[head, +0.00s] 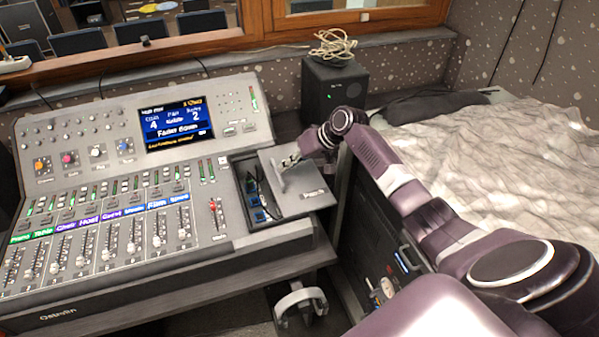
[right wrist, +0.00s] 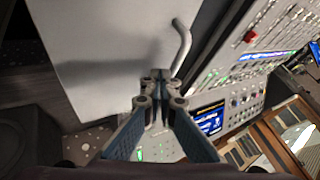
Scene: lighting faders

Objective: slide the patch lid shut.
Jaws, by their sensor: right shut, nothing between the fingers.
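The patch lid (head: 306,198) is a flat grey panel at the right end of the mixing console in the head view. It is partly open: a strip of the patch bay (head: 252,205) with dark cables and blue sockets shows to its left. A bent grey handle (head: 278,177) stands near the lid's left edge. My right gripper (head: 291,161) is shut and empty, over the far part of the lid beside the handle. In the right wrist view the closed fingertips (right wrist: 160,76) are close to the handle (right wrist: 183,42) over the lid (right wrist: 110,45); contact is unclear. My left gripper is out of view.
The console's faders (head: 130,245) and lit screen (head: 178,124) lie left of the bay. A black speaker (head: 333,85) with a coiled cable on top stands behind the lid. Headphones (head: 300,303) hang below the desk. A bed-like surface (head: 480,150) is at right.

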